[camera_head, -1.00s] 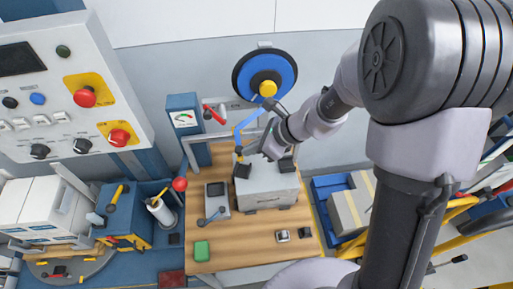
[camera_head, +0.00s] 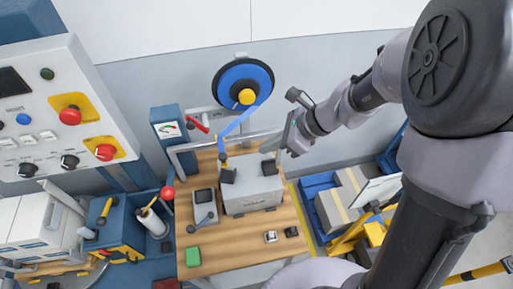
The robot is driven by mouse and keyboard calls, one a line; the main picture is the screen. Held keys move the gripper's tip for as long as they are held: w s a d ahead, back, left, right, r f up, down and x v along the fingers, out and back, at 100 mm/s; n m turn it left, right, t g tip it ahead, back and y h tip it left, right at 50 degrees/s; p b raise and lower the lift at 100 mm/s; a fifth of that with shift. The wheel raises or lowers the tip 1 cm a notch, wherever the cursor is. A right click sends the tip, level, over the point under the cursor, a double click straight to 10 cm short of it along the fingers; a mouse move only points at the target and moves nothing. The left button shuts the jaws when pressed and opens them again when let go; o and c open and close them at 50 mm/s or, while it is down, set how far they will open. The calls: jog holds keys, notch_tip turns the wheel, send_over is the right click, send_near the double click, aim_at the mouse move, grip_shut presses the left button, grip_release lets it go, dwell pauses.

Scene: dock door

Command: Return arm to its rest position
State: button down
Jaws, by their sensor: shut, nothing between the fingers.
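My arm comes in from the right of the head view and reaches left over the workbench (camera_head: 235,258). My gripper (camera_head: 270,146) is at its end, above the back right of the grey box (camera_head: 252,198) on the bench. The gripper is seen from the side and its fingers are small and partly blend with the things behind. It is shut, with nothing seen in it. I cannot tell how high it is above the box.
A blue strap (camera_head: 237,124) runs from the blue reel (camera_head: 243,84) down towards the box. A control panel (camera_head: 60,110) with red buttons is at left.

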jog(key=shift+d+r, duration=0.2)
dwell(0.3)
jog(key=shift+s, duration=0.15)
